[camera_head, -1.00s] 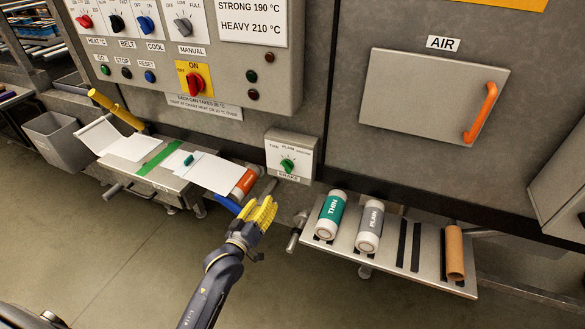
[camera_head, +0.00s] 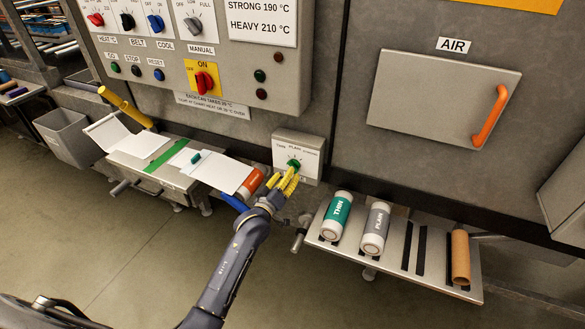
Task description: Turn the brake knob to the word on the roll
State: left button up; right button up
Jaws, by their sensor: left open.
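The green brake knob (camera_head: 294,163) sits on a small pale box (camera_head: 309,152) on the machine's front. Its plate carries several words; THIN is at the left and PLAIN in the middle, and the right word is too small to read. My left gripper (camera_head: 284,177), with yellow fingers, is open just below and in front of the knob. I cannot tell whether it touches it. An orange roll (camera_head: 252,183) lies at the end of the white sheet, left of my gripper; its word is too small to read. My right gripper is not in view.
A rack (camera_head: 392,255) at the right holds a green THIN roll (camera_head: 336,217), a grey PLAIN roll (camera_head: 374,229) and a bare brown tube (camera_head: 460,257). A control panel (camera_head: 220,80) is above left. An AIR door (camera_head: 440,98) with an orange handle is at the right.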

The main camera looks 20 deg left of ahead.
pick_arm(q)
jog(key=shift+w+d, duration=0.2)
jog(key=shift+w, duration=1.15)
jog(key=shift+w+d, duration=0.2)
jog(key=shift+w, duration=1.1)
grip_shut()
